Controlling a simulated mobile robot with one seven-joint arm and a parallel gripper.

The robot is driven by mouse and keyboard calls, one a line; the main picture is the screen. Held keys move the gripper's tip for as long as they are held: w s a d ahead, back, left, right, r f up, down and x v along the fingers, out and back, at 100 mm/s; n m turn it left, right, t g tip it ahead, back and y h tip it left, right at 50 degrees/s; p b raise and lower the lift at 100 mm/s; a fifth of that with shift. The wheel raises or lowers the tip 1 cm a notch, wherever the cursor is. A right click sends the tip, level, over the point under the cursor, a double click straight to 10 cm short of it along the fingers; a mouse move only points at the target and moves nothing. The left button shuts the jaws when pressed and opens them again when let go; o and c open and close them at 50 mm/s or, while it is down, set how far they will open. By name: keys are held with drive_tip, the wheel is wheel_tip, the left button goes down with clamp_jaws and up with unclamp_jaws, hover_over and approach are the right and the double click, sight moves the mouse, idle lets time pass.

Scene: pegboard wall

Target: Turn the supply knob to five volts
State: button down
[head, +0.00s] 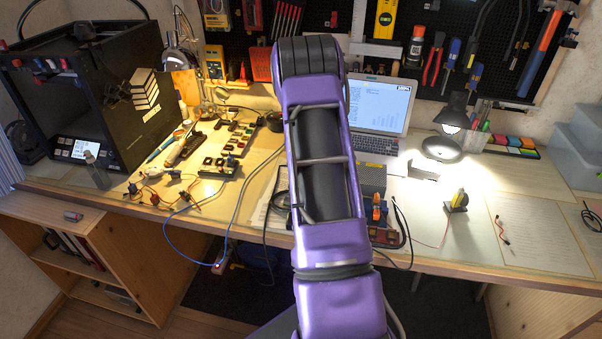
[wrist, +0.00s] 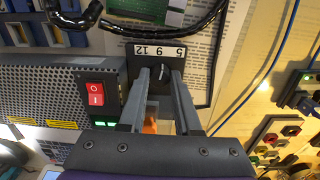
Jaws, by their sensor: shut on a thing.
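In the wrist view, the supply knob (wrist: 163,74) is a small dark knob with a white pointer line, below a white label strip (wrist: 158,50) marked 5, 9 and 12. The pointer leans slightly right of straight up in the picture. My gripper (wrist: 161,78) is shut on the knob, one finger on each side. The fingers hide much of the knob. The supply (wrist: 48,92) is a grey perforated box with a red rocker switch (wrist: 95,94) and green lights. In the head view my purple arm hides the gripper, the knob and most of the supply.
An open laptop (head: 383,105) and a lit desk lamp (head: 452,115) stand behind and right of my arm. Boards and wired parts (head: 222,140) lie left. Black cables (wrist: 150,32) run close to the knob panel. Papers (head: 535,230) lie on the right.

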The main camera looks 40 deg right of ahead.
drive_tip(key=m, duration=0.5)
drive_tip(key=shift+m, duration=2.3)
drive_tip(key=c, duration=0.9)
unclamp_jaws()
drive_tip(key=shift+r, duration=0.1)
wheel_tip(320, 180, up, 17)
drive_tip(key=p, duration=0.1)
drive_tip(key=shift+w+r+p, duration=0.15)
drive_tip(key=shift+w+p, duration=0.05)
drive_tip(key=shift+p, duration=0.1)
